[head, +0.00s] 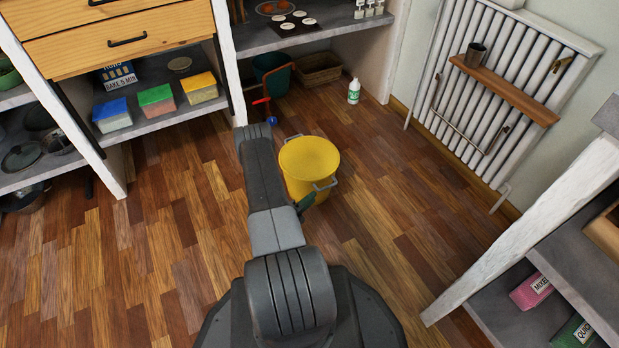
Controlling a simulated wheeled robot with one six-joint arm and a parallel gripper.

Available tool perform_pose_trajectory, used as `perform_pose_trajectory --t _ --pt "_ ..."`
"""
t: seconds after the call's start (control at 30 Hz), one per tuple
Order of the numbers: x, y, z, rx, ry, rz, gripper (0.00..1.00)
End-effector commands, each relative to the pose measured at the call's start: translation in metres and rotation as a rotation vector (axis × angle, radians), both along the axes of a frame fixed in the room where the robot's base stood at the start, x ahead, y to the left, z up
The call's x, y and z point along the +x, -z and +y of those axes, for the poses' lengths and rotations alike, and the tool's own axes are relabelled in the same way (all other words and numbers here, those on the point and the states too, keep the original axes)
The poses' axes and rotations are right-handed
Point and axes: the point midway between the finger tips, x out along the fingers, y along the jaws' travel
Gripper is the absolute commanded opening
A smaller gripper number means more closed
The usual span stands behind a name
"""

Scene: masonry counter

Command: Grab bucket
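A yellow bucket (312,172) stands upright on the wooden floor, just right of my dark arm. It has grey handles at its rim, and the arm hides part of its left side. My arm reaches forward from the bottom of the head view, and its far end is left of the bucket and a little beyond it. Small red and blue pieces (270,119) show beside that end. My gripper's fingers cannot be made out clearly, so their opening cannot be judged. No contact with the bucket can be seen.
A dark green bin (272,72), a wicker basket (320,69) and a white bottle (354,91) are beneath the back counter. Shelves with coloured boxes (156,101) stand left. A radiator (500,85) is on the right wall. The floor right of the bucket is clear.

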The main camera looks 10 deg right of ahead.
Motion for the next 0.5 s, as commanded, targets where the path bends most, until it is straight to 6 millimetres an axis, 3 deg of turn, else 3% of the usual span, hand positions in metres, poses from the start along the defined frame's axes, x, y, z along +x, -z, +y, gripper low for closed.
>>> perform_pose_trajectory --t 0.2,0.5 --pt "0.019 0.000 -0.027 0.000 0.004 -0.003 0.37" --pt "0.031 0.000 -0.042 0.000 0.003 -0.003 0.37"
